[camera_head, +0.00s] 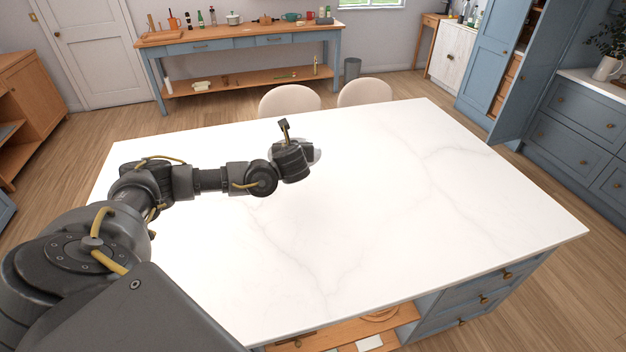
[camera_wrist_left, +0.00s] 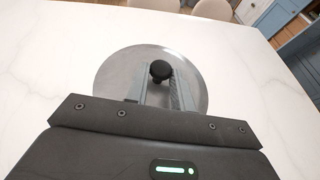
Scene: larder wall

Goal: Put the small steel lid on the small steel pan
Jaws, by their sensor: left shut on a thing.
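The small steel lid (camera_wrist_left: 118,78) is a round grey disc with a black knob (camera_wrist_left: 160,69) in the left wrist view. My left gripper (camera_wrist_left: 163,85) has its two fingers on either side of the knob, shut on it. In the head view my left gripper (camera_head: 290,160) is over the far left part of the white island top, and the lid's edge (camera_head: 316,153) shows just right of it. My wrist hides most of the lid there. I cannot make out the small steel pan in either view. My right gripper is not in view.
The white marble island top (camera_head: 400,210) is otherwise bare, with wide free room to the right. Two beige chairs (camera_head: 290,99) stand at its far edge. A blue sideboard (camera_head: 240,42) at the back wall carries bottles and several pots. Blue cupboards (camera_head: 570,120) stand at right.

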